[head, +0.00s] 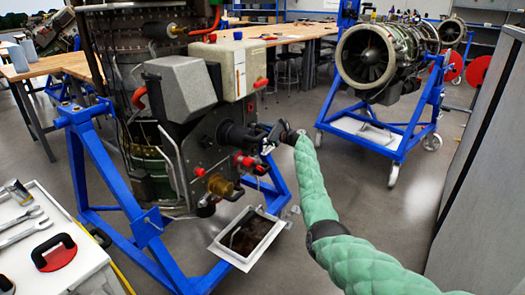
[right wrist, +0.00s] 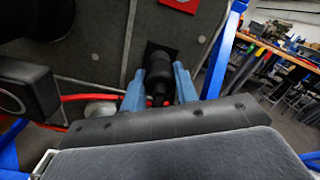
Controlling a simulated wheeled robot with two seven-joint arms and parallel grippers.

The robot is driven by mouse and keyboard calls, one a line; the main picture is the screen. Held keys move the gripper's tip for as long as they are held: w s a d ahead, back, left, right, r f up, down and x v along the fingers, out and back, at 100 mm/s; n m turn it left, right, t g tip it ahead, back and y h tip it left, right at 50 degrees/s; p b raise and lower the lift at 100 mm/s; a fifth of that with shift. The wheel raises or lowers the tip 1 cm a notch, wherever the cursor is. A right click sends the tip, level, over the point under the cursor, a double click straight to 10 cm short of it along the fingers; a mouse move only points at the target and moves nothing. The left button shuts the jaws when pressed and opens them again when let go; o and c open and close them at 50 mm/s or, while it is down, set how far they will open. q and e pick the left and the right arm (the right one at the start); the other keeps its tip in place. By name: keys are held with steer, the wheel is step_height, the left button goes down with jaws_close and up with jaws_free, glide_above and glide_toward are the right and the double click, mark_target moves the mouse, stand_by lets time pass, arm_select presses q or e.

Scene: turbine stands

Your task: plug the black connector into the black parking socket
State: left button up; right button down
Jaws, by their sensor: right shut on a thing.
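My right gripper (head: 271,136) is at the side of the engine on the blue stand, its arm reaching in from the lower right. In the right wrist view its two blue fingers (right wrist: 159,88) are shut on the black connector (right wrist: 158,72), a dark cylinder pointing away from me toward a grey panel. A black square plate (right wrist: 152,47) on that panel shows just behind the connector and may be the parking socket. The connector's front end overlaps it, so I cannot tell whether they touch. My left gripper is out of view.
The blue engine stand (head: 100,165) surrounds the work. Red-capped fittings (head: 246,161) and a brass fitting (head: 220,186) sit below the gripper. A white drip tray (head: 248,237) lies under them. A tool cart (head: 90,262) stands lower left, a grey cabinet (head: 480,170) right.

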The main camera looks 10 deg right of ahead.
steer(key=c, duration=1)
jaws_free()
steer(key=shift+o, duration=0.8)
steer(key=shift+r, duration=0.1)
steer(key=shift+p+v, duration=1.1)
steer(key=shift+v, duration=0.05)
steer(key=p+v, duration=0.3)
steer(key=v, duration=0.1)
steer(key=shift+s+d, duration=0.2)
steer(key=shift+s, duration=0.05)
